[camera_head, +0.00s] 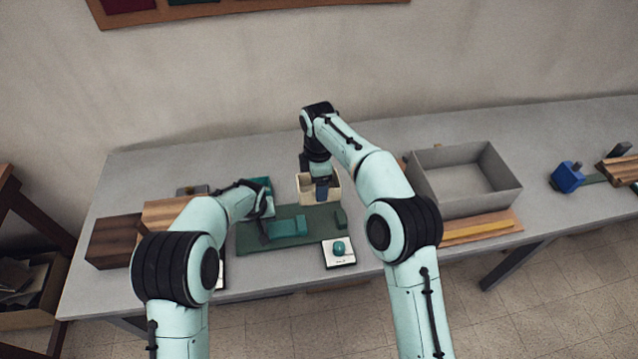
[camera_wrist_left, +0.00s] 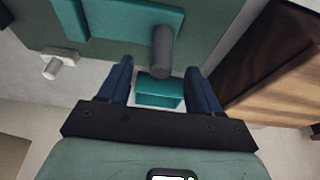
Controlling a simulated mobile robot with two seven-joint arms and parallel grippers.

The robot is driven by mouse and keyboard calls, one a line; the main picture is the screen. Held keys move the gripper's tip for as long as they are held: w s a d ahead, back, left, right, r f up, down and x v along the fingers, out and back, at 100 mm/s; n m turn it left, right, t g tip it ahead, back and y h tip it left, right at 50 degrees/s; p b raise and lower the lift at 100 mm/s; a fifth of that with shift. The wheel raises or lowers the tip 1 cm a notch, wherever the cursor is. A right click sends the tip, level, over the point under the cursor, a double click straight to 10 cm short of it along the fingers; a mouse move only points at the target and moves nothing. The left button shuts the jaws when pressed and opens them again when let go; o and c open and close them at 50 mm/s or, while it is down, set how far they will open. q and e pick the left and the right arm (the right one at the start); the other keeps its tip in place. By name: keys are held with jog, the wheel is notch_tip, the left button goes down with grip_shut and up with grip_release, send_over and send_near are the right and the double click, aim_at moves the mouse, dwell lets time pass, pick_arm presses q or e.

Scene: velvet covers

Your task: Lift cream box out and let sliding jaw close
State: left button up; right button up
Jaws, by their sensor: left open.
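The cream box (camera_head: 306,183) is an open-topped tray at the back edge of the dark green base (camera_head: 318,228). My right gripper (camera_head: 322,190) reaches down at its near side; the finger gap is hidden. A teal block, which looks like the sliding jaw (camera_head: 287,228), lies on the base. My left gripper (camera_head: 264,230) is beside its left end. In the left wrist view my left gripper (camera_wrist_left: 158,82) is open, with a grey peg (camera_wrist_left: 162,50) just ahead of its fingers and a small teal box (camera_wrist_left: 160,92) seen between them. Contact cannot be told.
A large grey bin (camera_head: 465,180) stands to the right, with wooden boards (camera_head: 480,228) before it. Wooden blocks (camera_head: 115,240) are at the left. A white plate with a teal knob (camera_head: 339,250) sits at the front. A blue block (camera_head: 567,177) is far right.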

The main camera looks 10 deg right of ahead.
pick_arm(q)
jog(key=shift+r+p, duration=0.65)
jog(key=shift+r, duration=2.1)
pick_arm(e)
jog(key=shift+w+r, duration=0.35)
jog(key=shift+r, duration=0.4)
jog(key=shift+w+r, duration=0.35)
jog(key=shift+r, duration=0.35)
jog(key=shift+s, duration=0.1)
